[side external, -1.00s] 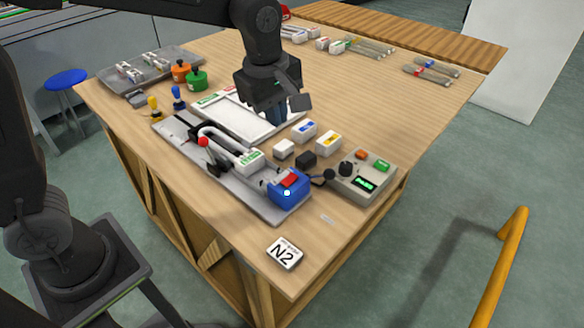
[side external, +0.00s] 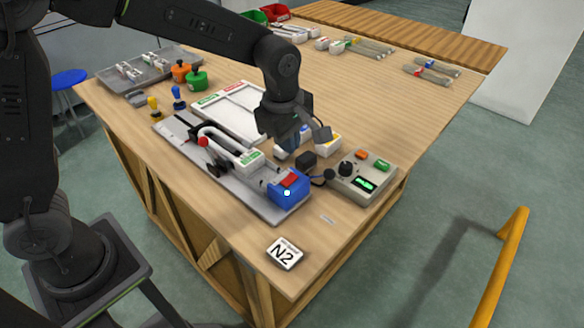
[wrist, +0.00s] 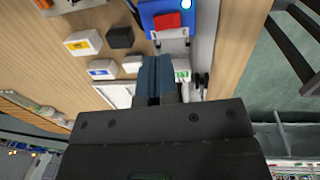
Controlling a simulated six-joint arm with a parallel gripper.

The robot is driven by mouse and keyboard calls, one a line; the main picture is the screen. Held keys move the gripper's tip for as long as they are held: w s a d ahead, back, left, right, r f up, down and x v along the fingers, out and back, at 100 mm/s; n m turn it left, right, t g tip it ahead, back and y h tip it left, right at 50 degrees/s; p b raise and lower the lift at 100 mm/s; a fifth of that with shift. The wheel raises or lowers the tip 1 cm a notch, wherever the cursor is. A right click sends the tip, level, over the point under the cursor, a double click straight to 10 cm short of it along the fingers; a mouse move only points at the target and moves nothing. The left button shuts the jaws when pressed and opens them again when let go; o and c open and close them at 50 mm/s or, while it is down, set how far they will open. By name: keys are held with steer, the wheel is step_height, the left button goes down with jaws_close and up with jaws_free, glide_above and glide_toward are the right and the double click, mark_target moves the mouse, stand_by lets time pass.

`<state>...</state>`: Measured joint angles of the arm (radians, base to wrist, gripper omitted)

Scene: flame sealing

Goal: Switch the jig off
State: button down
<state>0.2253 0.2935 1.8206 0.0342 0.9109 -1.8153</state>
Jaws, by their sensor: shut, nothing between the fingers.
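The jig is a long grey base plate (side external: 232,191) with a red-knobbed lever (side external: 203,142) and a blue block (side external: 289,194) at its near right end. A red switch (side external: 290,180) sits on top of the block, and a small white light (side external: 287,192) shows beside it. In the wrist view the blue block (wrist: 186,30) and red switch (wrist: 167,21) are at the top, beyond my fingertips. My gripper (side external: 289,148) is shut and empty, pointing down above the small blocks behind the jig. Its blue fingers (wrist: 154,68) also show in the wrist view.
A control box (side external: 361,178) with a dial and lit green display stands right of the jig, joined by a cable. A black block (side external: 307,160) and white blocks lie near my gripper. An N2 plate (side external: 284,253) lies at the front. A white-framed tray (side external: 230,108) is behind.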

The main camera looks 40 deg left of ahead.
mark_target(288, 181)
steer(key=f, duration=0.5)
steer(key=w+f, duration=0.1)
steer(key=f, duration=0.2)
steer(key=shift+f, duration=0.15)
steer(key=shift+f, duration=0.25)
steer(key=shift+s+r, duration=0.15)
steer(key=shift+s, duration=0.65)
